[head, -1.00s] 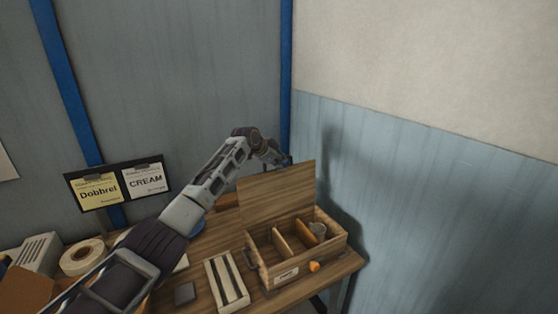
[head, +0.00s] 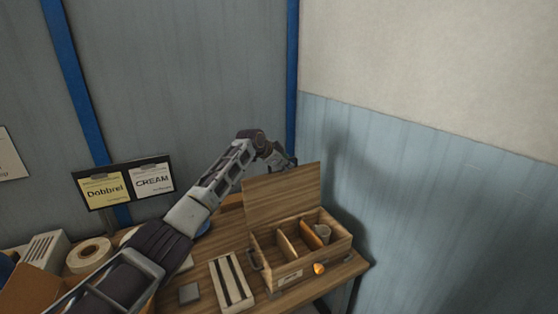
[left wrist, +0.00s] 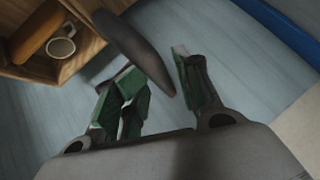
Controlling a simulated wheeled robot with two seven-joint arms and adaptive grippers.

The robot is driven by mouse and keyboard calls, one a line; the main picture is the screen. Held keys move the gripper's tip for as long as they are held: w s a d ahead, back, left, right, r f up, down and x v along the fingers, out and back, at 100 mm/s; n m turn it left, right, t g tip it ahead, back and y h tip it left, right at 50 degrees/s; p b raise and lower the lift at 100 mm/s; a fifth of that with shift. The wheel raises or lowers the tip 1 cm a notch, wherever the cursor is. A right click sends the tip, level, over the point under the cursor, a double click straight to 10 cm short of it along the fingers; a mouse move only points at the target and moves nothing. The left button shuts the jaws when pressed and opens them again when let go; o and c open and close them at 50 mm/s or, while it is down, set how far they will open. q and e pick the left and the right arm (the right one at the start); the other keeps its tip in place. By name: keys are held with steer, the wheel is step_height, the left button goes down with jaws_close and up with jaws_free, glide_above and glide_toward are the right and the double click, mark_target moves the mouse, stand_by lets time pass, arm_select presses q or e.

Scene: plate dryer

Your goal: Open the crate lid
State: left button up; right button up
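The wooden crate (head: 291,279) stands on the table at the right. Its lid (head: 281,192) is raised, standing up along the back edge and leaning slightly back. Inside are dividers and a cup (head: 323,231); the crate interior and cup (left wrist: 61,47) also show in the left wrist view. My left gripper (head: 288,164) is behind the lid's top edge, partly hidden by it. In the left wrist view its green-padded fingers (left wrist: 155,70) stand apart. A dark curved shape (left wrist: 132,42) passes between them; I cannot tell what it is. My right gripper is not in view.
A slatted wooden block (head: 230,283) and a small grey box (head: 189,293) lie left of the crate. A tape roll (head: 89,254) and a sign board (head: 125,184) stand further left. A wall rises close at the right. An orange knob-like thing (head: 319,269) is at the crate's front.

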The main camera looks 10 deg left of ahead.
arm_select(q)
steer(key=shift+r, duration=0.15)
steer(key=shift+s+a+r, duration=0.25)
steer(key=shift+s+r, duration=0.2)
steer(key=v, duration=1)
steer(key=shift+s+a, duration=0.15)
steer(key=shift+a, duration=0.05)
steer(key=shift+f, duration=0.15)
